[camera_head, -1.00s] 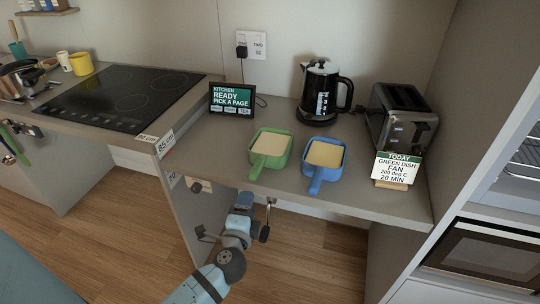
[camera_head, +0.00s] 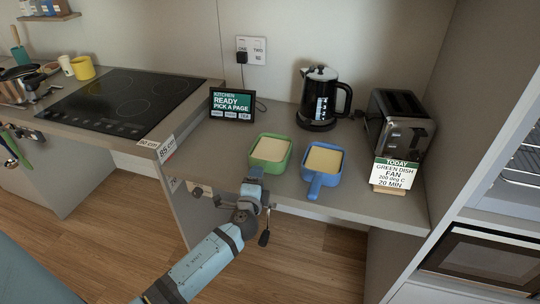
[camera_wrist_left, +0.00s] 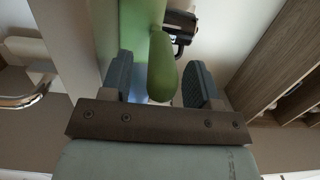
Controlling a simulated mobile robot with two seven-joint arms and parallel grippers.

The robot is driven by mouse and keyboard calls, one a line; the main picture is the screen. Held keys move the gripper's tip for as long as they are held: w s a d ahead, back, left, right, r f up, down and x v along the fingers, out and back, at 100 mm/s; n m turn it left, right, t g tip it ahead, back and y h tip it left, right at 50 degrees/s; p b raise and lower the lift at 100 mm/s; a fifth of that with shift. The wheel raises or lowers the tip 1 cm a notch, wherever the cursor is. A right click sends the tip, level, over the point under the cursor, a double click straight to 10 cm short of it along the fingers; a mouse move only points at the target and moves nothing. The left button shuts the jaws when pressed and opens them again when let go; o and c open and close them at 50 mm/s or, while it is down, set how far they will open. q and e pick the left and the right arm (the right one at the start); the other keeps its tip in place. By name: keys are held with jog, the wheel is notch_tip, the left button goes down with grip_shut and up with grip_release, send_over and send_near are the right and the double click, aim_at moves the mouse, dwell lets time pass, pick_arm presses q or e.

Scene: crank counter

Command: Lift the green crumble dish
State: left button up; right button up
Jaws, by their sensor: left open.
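The green crumble dish (camera_head: 270,151) stands on the counter near its front edge, with a pale filling. Its handle points toward the front and is mostly hidden behind my left gripper (camera_head: 256,174) in the head view. In the left wrist view the green handle (camera_wrist_left: 162,66) lies between the two fingers of my left gripper (camera_wrist_left: 160,85). The fingers are open, with a gap visible on the right side of the handle. A blue dish (camera_head: 322,163) with pale filling stands just right of the green one. My right gripper is not in view.
A kettle (camera_head: 318,98), a toaster (camera_head: 397,122) and a card sign (camera_head: 394,175) stand behind and right of the dishes. A small screen (camera_head: 231,103) stands behind left. The counter (camera_head: 205,150) is clear left of the green dish.

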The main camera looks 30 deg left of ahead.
pick_arm(q)
grip_shut()
jog(key=shift+r, duration=0.1)
